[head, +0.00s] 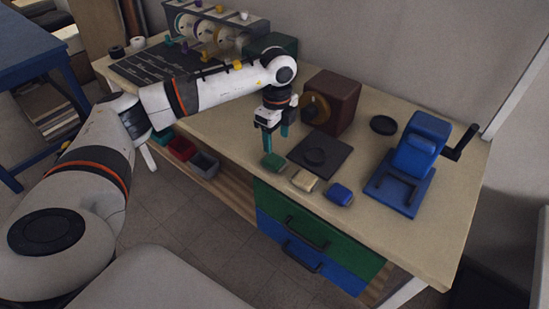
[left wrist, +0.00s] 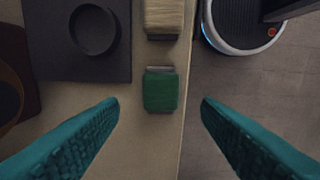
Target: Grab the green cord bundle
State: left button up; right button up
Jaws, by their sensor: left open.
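The green cord bundle (head: 273,163) lies on the table near its front edge, leftmost in a row with a cream bundle (head: 304,180) and a blue bundle (head: 340,194). In the left wrist view the green bundle (left wrist: 161,91) shows whole, between and ahead of the two teal fingers. My left gripper (head: 275,139) points down just above and behind the green bundle in the head view. It is open and empty, and its fingers (left wrist: 160,112) do not touch the bundle. My right gripper does not show.
A dark square plate with a round recess (head: 318,155) lies beside the bundles. A blue device (head: 409,160) stands at right. The table's front edge (left wrist: 187,90) runs close beside the green bundle.

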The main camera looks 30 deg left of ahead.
aim_at(275, 160)
pick_arm(q)
notch_tip(275, 160, down, 2)
jog(key=shift+f, duration=0.9)
notch_tip(275, 160, down, 4)
jog(key=shift+s+a+r+p, duration=0.15)
jog(key=shift+r+p, duration=0.1)
jog(key=shift+p, duration=0.3)
jog(key=shift+f, duration=0.5)
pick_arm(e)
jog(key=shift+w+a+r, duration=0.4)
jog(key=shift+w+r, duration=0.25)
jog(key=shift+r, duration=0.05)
